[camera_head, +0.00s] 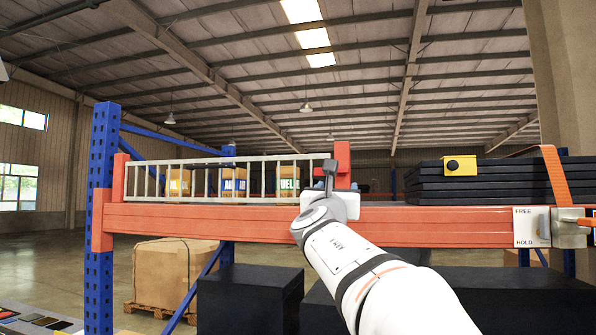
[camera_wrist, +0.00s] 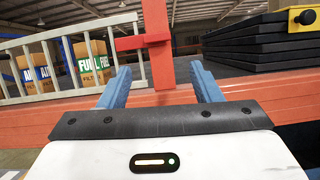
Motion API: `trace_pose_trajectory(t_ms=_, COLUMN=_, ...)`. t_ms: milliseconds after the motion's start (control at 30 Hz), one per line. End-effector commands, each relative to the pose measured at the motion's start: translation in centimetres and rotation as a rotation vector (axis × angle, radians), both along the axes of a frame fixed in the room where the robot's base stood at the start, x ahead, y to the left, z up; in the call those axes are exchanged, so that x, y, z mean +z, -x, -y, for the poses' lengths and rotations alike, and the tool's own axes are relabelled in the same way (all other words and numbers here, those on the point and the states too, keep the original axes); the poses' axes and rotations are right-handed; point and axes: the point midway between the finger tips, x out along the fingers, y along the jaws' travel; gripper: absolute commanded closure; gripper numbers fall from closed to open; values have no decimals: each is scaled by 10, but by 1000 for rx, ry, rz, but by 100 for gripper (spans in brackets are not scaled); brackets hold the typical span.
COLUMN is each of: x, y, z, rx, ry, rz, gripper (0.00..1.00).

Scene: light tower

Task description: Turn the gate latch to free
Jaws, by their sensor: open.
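A pale barred gate (camera_head: 225,180) stands on the orange beam, and its right end meets a red upright with a crossbar (camera_head: 342,160).
The orange beam (camera_head: 200,218) runs across the front, with a blue post (camera_head: 103,200) at left. Stacked black panels (camera_head: 480,183) lie right of my gripper, under an orange strap (camera_head: 556,178). Labelled boxes (camera_head: 235,183) stand behind the gate.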

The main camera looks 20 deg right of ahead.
Motion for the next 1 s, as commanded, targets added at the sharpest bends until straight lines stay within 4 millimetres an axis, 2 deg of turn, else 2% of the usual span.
trace_pose_trajectory(t_ms=100, x=14, y=-5, z=1, rx=-11, ry=59, rz=-8, gripper=42)
trace_pose_trajectory(t_ms=600, x=40, y=-57, z=36, rx=-13, ry=62, rz=-9, gripper=42)
trace_pose_trajectory(t_ms=967, x=41, y=-61, z=40, rx=-14, ry=62, rz=-8, gripper=42)
trace_pose_trajectory(t_ms=1000, x=40, y=-61, z=40, rx=-13, ry=61, rz=-7, gripper=45)
